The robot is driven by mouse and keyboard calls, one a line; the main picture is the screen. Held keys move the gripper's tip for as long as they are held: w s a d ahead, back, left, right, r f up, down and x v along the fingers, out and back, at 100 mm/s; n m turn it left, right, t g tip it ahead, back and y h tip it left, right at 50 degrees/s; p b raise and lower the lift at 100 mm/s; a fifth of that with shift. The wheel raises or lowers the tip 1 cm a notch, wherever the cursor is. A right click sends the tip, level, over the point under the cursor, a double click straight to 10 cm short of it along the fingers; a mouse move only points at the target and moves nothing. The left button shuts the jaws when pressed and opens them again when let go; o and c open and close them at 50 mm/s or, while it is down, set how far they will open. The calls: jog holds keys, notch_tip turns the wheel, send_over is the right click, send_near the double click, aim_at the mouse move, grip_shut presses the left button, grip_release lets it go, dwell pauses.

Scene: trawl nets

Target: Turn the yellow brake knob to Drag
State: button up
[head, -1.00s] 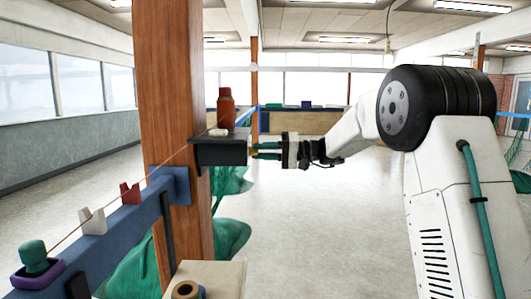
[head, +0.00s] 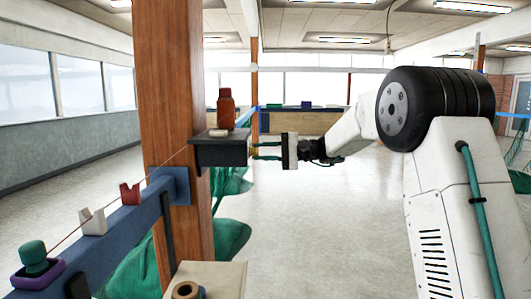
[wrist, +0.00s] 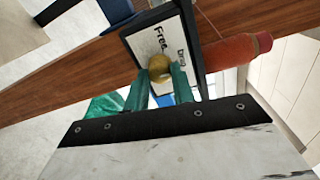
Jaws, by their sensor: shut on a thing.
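The yellow brake knob (wrist: 159,66) is round and sits on a white label plate (wrist: 168,42) in a dark frame. The plate reads "Free" to the knob's upper left and "Drag" to its upper right. My gripper (wrist: 161,76) has its two green fingers on either side of the knob, shut on it. I cannot make out a pointer on the knob. In the head view my gripper (head: 262,151) reaches left to the dark box (head: 222,153) on the wooden post; the knob is not clear there.
A blue rail (head: 110,232) runs to the lower left. Green netting (head: 230,240) hangs below.

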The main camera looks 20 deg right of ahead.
jog(key=shift+a, duration=0.15)
jog(key=o, duration=1)
jog(key=shift+a, duration=0.2)
jog(key=shift+d, duration=0.2)
jog(key=v, duration=0.7)
jog(key=shift+d, duration=0.4)
jog(key=shift+s, duration=0.1)
